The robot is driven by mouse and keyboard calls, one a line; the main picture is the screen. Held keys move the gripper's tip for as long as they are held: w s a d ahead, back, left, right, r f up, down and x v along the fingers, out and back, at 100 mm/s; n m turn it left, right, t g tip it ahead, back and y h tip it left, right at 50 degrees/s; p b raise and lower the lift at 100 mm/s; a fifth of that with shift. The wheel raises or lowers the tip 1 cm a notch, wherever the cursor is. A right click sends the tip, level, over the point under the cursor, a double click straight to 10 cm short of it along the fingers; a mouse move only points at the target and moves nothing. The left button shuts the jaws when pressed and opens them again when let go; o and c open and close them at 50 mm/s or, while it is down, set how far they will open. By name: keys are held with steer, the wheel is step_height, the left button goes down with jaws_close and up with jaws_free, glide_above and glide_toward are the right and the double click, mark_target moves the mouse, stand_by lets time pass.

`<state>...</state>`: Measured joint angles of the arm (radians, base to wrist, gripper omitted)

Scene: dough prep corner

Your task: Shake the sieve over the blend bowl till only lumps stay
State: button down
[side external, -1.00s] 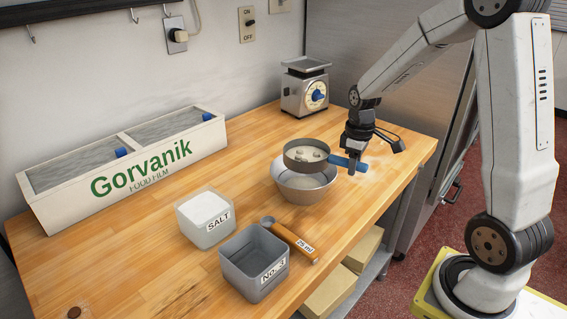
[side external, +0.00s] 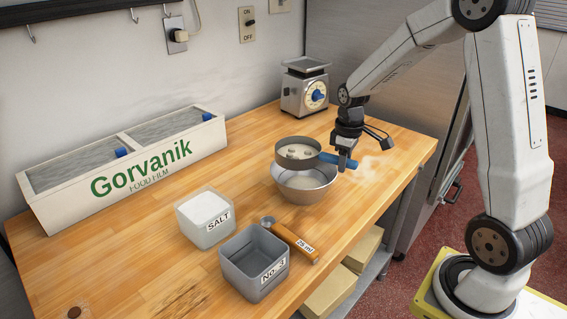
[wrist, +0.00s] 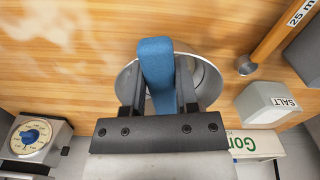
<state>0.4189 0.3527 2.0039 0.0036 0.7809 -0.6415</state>
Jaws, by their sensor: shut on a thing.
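My gripper (side external: 345,163) is shut on the blue handle (side external: 336,159) of the sieve. The sieve (side external: 297,163) is a round grey pan held above the metal blend bowl (side external: 305,190), slightly toward its far left side. A few pale lumps (side external: 300,153) lie in the sieve over a light bottom; fine powder there is too small to tell. The sieve hides much of the bowl's inside. In the wrist view the blue handle (wrist: 157,75) sits between my two fingers, and part of a round metal rim (wrist: 212,82) shows behind them.
A Gorvanik film box (side external: 125,165) is at left. Pale powder marks the table (side external: 378,165) at right.

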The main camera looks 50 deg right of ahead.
steer(key=shift+w, duration=0.3)
steer(key=s, duration=0.2)
steer(key=s+d, duration=0.1)
steer(key=s, duration=0.2)
steer(key=shift+w, duration=0.1)
stand_by(0.4)
steer(key=shift+w+a, duration=0.2)
steer(key=shift+w, duration=0.6)
steer(key=shift+w+a, duration=0.15)
steer(key=shift+w, duration=0.65)
steer(key=shift+w+a, duration=0.2)
steer(key=shift+w, duration=0.6)
